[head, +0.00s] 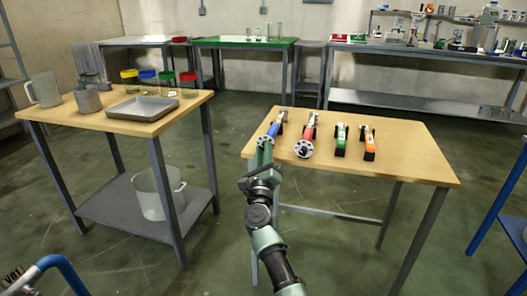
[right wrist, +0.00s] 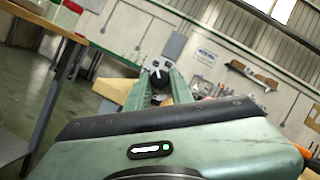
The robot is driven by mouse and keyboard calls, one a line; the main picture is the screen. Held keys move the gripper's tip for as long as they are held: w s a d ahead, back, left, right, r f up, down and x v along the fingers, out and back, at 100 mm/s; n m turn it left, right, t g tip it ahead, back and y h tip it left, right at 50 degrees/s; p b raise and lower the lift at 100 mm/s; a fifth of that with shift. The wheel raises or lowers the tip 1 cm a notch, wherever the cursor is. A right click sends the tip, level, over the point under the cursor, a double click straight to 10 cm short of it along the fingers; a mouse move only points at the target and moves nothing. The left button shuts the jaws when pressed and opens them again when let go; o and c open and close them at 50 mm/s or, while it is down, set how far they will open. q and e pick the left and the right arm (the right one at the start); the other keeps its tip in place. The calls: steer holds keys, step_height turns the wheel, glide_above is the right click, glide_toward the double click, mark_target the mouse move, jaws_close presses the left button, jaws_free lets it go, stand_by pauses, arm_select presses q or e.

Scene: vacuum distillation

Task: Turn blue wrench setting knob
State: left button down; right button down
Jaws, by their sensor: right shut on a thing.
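The blue wrench (head: 274,129) lies near the left end of the right wooden table (head: 400,165), its near end toward me. My right gripper (head: 265,146) reaches over the table's front left edge to that near end, which its fingers partly hide. In the right wrist view, the fingers (right wrist: 158,88) close on a dark round knob (right wrist: 157,74) with a light pointer mark. The setting on the knob is too small to read. My left gripper is not in view.
A red wrench (head: 309,132) with a round dial lies just right of the blue one. Green (head: 341,139) and orange (head: 369,143) wrenches lie further right. A left table (head: 130,124) holds jars, a beaker, a mug and a tray (head: 143,108). Floor shows between the tables.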

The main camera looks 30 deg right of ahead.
steer(key=c, duration=1.2)
jaws_free()
steer(key=shift+c, duration=0.2)
steer(key=v, duration=0.8)
steer(key=shift+w, duration=0.1)
